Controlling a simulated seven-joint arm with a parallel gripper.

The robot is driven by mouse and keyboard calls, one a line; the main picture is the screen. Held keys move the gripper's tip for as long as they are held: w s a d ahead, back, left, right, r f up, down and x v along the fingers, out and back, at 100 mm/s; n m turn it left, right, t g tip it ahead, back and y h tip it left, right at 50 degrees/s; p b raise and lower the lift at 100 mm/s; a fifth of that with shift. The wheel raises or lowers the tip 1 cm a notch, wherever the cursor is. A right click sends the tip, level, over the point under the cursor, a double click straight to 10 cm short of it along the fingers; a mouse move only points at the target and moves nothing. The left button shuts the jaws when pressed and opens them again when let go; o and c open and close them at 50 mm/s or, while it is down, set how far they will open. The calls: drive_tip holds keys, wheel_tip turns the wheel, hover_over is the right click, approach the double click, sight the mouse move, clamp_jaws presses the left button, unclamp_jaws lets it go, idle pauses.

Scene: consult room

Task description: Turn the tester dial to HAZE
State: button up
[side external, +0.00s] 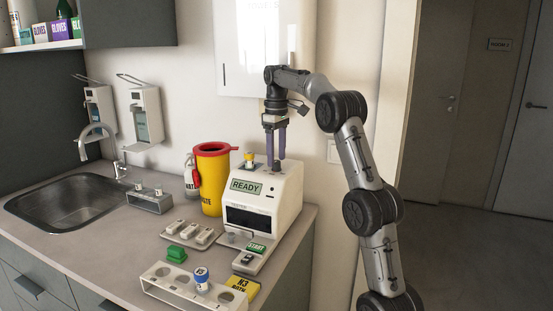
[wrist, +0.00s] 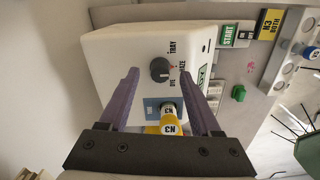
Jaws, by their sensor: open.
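The white tester (side external: 262,200) stands on the counter, its screen (side external: 246,186) reading READY. In the wrist view its dark round dial (wrist: 160,70) sits on the top face, beside printed words including TRAY and what looks like HAZE. Which word the dial points to is too small to tell. My gripper (side external: 276,160) is open, fingers pointing down above the tester's top. In the wrist view the purple fingers appear on either side of the dial; I cannot tell whether they touch it. In the side view the dial is hard to make out near the fingertips.
A yellow-capped N3 vial (wrist: 170,124) stands in the tester's top, close to the dial. A yellow waste bin (side external: 211,180) stands left of the tester. A vial rack (side external: 182,287) and a START button (side external: 256,248) are in front. A wall cabinet (side external: 258,50) hangs behind the arm.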

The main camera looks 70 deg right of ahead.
sight(276, 161)
drive_tip(key=shift+r, duration=3.05)
